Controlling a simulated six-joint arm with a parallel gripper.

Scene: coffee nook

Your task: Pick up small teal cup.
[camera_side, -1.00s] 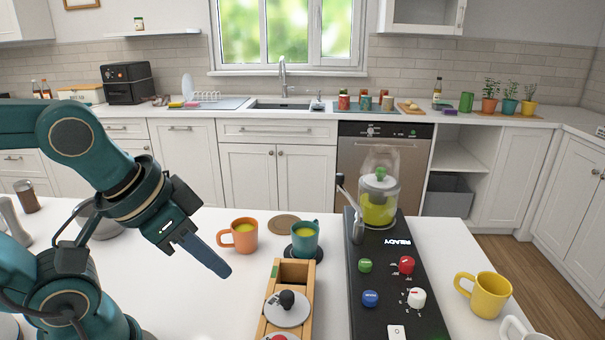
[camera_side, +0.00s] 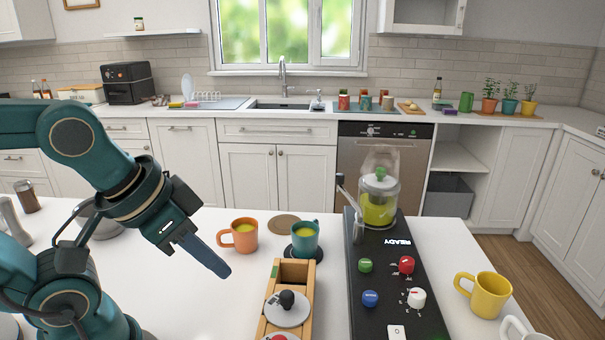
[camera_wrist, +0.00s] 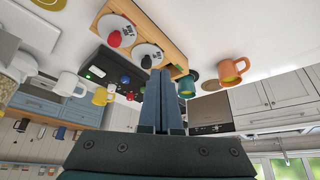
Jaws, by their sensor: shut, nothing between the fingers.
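The small teal cup (camera_side: 305,238) stands upright on a dark round coaster (camera_side: 291,254) on the white counter and holds a yellow-green liquid. It also shows in the wrist view (camera_wrist: 187,86), just right of the fingertips in the picture. My gripper (camera_side: 226,272) is shut and empty. It hangs above the counter, left of the cup and apart from it. In the wrist view the fingers (camera_wrist: 160,80) lie closed together.
A wooden box (camera_side: 310,300) with round knobs lies in front of the cup. A black control panel (camera_side: 378,260) with a juicer (camera_side: 380,205) is to the right. A yellow mug (camera_side: 490,295) stands farther right.

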